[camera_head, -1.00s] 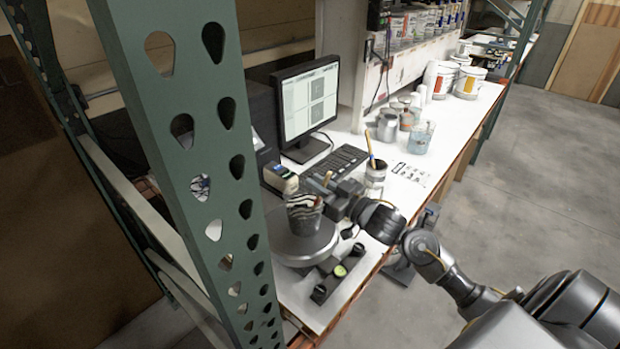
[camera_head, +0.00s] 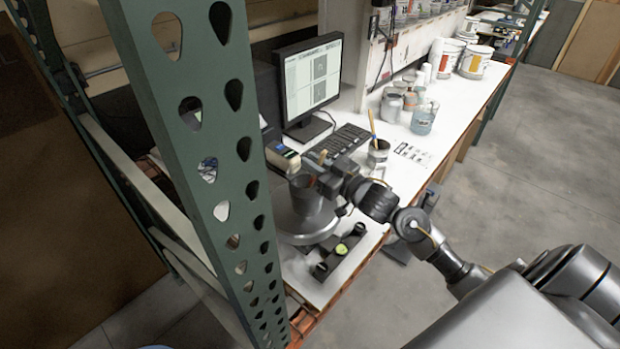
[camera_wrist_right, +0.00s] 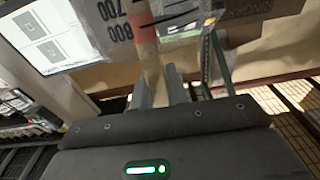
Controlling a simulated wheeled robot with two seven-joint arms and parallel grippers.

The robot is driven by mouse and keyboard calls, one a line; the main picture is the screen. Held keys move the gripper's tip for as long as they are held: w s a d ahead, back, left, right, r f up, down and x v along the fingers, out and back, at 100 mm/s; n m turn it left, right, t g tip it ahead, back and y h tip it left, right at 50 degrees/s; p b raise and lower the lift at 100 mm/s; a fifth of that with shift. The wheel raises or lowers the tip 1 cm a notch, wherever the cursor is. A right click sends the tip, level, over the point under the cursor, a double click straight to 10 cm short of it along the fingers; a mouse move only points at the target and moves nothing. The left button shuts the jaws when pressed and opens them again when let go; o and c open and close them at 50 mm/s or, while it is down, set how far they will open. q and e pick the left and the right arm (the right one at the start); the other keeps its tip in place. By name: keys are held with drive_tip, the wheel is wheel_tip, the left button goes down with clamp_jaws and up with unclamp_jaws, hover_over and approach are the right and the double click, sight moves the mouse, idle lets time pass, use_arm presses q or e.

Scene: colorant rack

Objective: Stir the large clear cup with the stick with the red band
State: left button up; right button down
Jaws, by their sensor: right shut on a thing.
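The large clear cup (camera_head: 305,199) stands on the round scale plate in the head view and now looks grey. Its printed numbers show at the top of the right wrist view (camera_wrist_right: 115,22). My right gripper (camera_head: 325,176) is beside the cup's rim, shut on a wooden stick (camera_wrist_right: 152,68). The stick's red band (camera_wrist_right: 144,22) shows near the top of the wrist view. The stick's top end just shows above the gripper in the head view. Its lower end is hidden, and I cannot tell how deep it reaches into the cup. My left gripper is out of view.
A can (camera_head: 378,156) with a wooden-handled tool stands behind my right gripper. A monitor (camera_head: 309,82), keyboard (camera_head: 338,142) and small labelled box (camera_head: 283,158) are nearby. A green rack upright (camera_head: 208,150) blocks the left. Jars and a beaker (camera_head: 423,119) stand farther back.

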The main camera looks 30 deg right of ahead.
drive_tip(key=s+d+r, duration=0.1)
drive_tip(key=s+r, duration=0.3)
drive_tip(key=r, duration=0.9)
drive_tip(key=shift+d, duration=0.2)
idle(0.3)
drive_tip(key=shift+w, duration=0.1)
idle(0.8)
drive_tip(key=shift+r, duration=2.55)
